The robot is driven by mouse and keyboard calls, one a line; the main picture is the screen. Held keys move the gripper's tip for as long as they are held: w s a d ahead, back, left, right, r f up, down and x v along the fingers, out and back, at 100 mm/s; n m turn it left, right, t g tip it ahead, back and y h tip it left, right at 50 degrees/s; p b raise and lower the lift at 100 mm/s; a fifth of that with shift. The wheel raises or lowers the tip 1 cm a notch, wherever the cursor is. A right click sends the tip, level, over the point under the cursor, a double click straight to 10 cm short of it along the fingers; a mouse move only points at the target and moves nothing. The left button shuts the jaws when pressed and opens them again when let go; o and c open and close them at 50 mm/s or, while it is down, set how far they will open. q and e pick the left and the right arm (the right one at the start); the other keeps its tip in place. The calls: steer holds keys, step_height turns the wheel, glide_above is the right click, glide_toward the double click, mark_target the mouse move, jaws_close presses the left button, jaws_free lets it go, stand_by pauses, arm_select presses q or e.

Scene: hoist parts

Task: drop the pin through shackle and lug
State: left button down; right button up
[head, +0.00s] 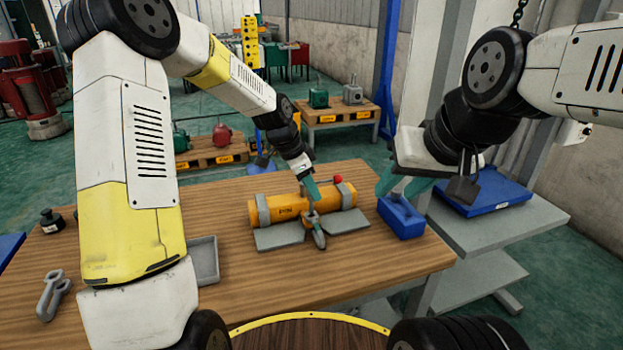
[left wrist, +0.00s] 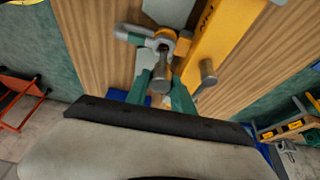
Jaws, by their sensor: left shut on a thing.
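An orange cylinder body (head: 290,207) with grey straps lies on grey plates on the wooden table. At its front, a grey shackle (head: 318,236) sits at the small orange lug; in the left wrist view the shackle (left wrist: 134,35) is around the lug (left wrist: 166,36). My left gripper (head: 313,206) is above them, its teal fingers (left wrist: 162,90) shut on a grey pin (left wrist: 160,72).
The blue box (head: 402,222) stands at the table's right edge. A grey tray (head: 204,261) and a grey forked part (head: 52,296) lie at the left. A red knob (head: 338,179) sticks up behind the cylinder. A blue tray (head: 492,197) stands on a side bench. The front of the table is clear.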

arm_select(q)
steer(key=shift+f, duration=2.4)
steer(key=c, duration=1)
jaws_free()
steer(key=shift+v, duration=3.95)
